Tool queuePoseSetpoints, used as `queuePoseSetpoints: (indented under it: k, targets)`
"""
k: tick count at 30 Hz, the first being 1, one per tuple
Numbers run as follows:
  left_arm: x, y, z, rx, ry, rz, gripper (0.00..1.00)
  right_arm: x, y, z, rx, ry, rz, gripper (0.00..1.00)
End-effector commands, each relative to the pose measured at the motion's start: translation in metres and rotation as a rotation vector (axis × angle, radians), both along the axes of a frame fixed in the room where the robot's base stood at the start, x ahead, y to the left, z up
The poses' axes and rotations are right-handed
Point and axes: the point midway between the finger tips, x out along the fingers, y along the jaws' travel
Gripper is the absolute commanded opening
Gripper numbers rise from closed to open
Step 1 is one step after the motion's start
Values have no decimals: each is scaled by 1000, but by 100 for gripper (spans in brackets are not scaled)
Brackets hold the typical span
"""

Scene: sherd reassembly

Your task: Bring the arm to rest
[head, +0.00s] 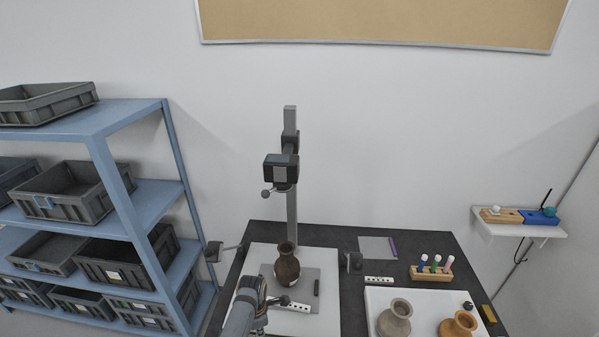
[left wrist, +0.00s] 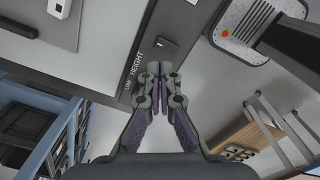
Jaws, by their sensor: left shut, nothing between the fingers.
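My left arm reaches in from the bottom of the head view. My left gripper (head: 284,300) is at the front of the dark table, just in front of the brown vase and apart from it as far as I can see. In the left wrist view its two fingers (left wrist: 160,78) are closed together with nothing between them. The brown vase (head: 287,267) stands upright on a grey plate under the camera stand (head: 291,205). My right gripper is not in view.
Blue shelves (head: 150,192) with grey bins are at left. A wall shelf (head: 518,229) is at right.

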Motion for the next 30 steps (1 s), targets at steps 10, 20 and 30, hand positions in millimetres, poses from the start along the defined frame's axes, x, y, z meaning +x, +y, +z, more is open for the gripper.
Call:
queuePoseSetpoints:
  k: [10, 20, 30]
  targets:
    - [-98, 79, 51, 146, -108, -1002, 0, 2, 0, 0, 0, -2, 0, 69]
    - [-157, 92, 117, 291, -120, -1655, 0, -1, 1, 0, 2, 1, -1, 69]
    - [-192, 89, 154, 387, -103, -2070, 0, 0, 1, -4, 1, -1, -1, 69]
